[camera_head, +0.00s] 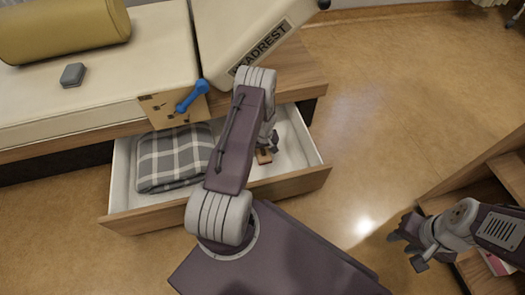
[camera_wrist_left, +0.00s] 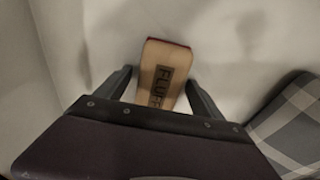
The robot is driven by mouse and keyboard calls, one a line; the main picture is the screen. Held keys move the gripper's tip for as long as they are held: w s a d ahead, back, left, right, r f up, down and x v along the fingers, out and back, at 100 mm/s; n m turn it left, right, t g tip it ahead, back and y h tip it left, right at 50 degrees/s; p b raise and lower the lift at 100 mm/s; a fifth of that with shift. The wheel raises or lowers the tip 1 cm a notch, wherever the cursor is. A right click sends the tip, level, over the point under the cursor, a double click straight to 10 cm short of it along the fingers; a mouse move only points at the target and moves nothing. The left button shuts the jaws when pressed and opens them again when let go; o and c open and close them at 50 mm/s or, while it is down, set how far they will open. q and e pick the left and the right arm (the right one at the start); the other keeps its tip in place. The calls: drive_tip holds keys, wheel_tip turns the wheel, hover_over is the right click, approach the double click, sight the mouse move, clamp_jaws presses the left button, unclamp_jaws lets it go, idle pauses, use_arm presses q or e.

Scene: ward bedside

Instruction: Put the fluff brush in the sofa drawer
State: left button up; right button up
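The open sofa drawer (camera_head: 215,202) is pulled out under the sofa. The fluff brush (camera_head: 264,156) is inside it, on the drawer floor, right of a folded checked blanket. In the left wrist view the brush (camera_wrist_left: 163,75) shows its wooden back, lettered "FLUFF", with a thin red edge. My left gripper (camera_head: 269,146) reaches down into the drawer over the brush. In the left wrist view its two fingers (camera_wrist_left: 165,82) stand apart either side of the brush, with gaps visible. My right gripper (camera_head: 404,247) is open and empty above the floor at the right.
The grey checked blanket (camera_head: 173,158) fills the drawer's left part and shows in the left wrist view (camera_wrist_left: 298,125). The sofa holds a yellow bolster (camera_head: 62,30) and a small grey item (camera_head: 73,74). A wooden shelf (camera_head: 465,180) stands right.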

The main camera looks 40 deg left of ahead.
sight(263, 153)
use_arm(q)
drive_tip(key=s+d+r+m+p, duration=0.15)
drive_tip(key=d+r+p, duration=0.25)
drive_tip(key=r, duration=0.9)
drive_tip(key=s+d+r+m+p, duration=0.1)
drive_tip(key=d+r+m+p, duration=0.3)
drive_tip(key=r, duration=0.8)
drive_tip(key=s+d+r+m+h, duration=0.1)
drive_tip(key=s+d+r+m, duration=0.3)
drive_tip(key=s+d+r, duration=0.5)
drive_tip(key=s+d, duration=0.1)
drive_tip(key=s, duration=0.2)
drive_tip(key=shift+r+p, duration=0.3)
drive_tip(key=shift+p, duration=0.1)
drive_tip(key=shift+d+r+m, duration=0.1)
drive_tip(key=shift+m, duration=0.15)
